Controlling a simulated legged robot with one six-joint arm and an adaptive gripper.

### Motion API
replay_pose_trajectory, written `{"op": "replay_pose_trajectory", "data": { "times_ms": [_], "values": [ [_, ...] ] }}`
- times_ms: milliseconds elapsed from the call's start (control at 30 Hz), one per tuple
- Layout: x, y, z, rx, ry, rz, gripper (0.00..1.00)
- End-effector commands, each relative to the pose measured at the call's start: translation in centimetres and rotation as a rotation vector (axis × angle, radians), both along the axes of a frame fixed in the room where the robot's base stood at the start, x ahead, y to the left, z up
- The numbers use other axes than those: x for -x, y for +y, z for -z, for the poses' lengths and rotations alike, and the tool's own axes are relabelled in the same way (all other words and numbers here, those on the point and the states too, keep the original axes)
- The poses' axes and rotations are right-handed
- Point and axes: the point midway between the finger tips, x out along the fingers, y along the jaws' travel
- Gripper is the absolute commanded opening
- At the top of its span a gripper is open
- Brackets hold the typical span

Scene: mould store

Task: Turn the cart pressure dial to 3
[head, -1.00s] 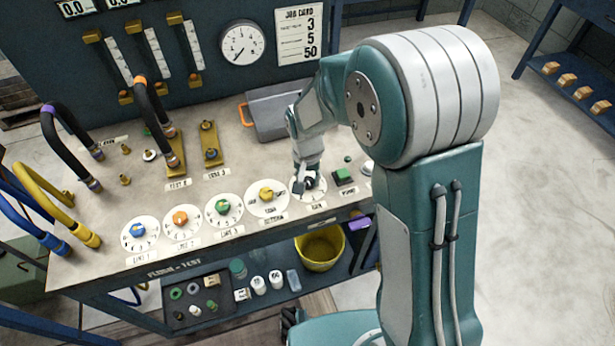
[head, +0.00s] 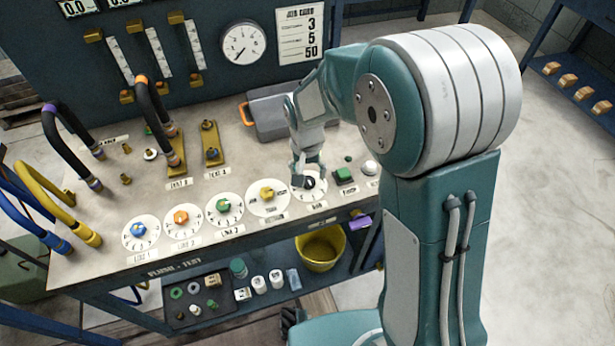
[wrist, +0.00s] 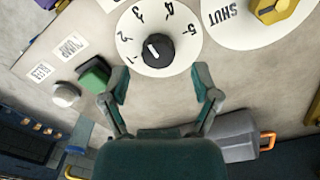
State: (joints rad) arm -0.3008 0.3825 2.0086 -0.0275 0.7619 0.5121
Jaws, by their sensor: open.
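The dial is a white disc (head: 321,194) with a round black knob (head: 309,183), near the front right of the bench top. In the wrist view the black knob (wrist: 158,50) has a short white mark pointing toward the upper left, roughly between 2 and 3. The exact reading is hard to tell. Printed numbers 1 to 5 run around the disc (wrist: 183,50). My gripper (wrist: 161,72) is open and empty, its two fingers spread wider than the knob, on the near side of it. In the head view my gripper (head: 304,176) is above the disc and partly covers it.
A green button (head: 344,175) and a white knob (head: 370,168) stand right of the dial. A yellow-handled selector (head: 267,194) is left of it. A grey case (head: 280,112) lies behind. A job card (head: 300,34) reads 3, 5, 50, beside a round gauge (head: 242,44).

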Motion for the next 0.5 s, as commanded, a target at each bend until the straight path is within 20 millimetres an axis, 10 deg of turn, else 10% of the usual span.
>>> {"op": "replay_pose_trajectory", "data": {
  "times_ms": [500],
  "values": [
    [-0.1,0.3,-8.8,0.001,0.002,0.0,0.79]
  ]
}}
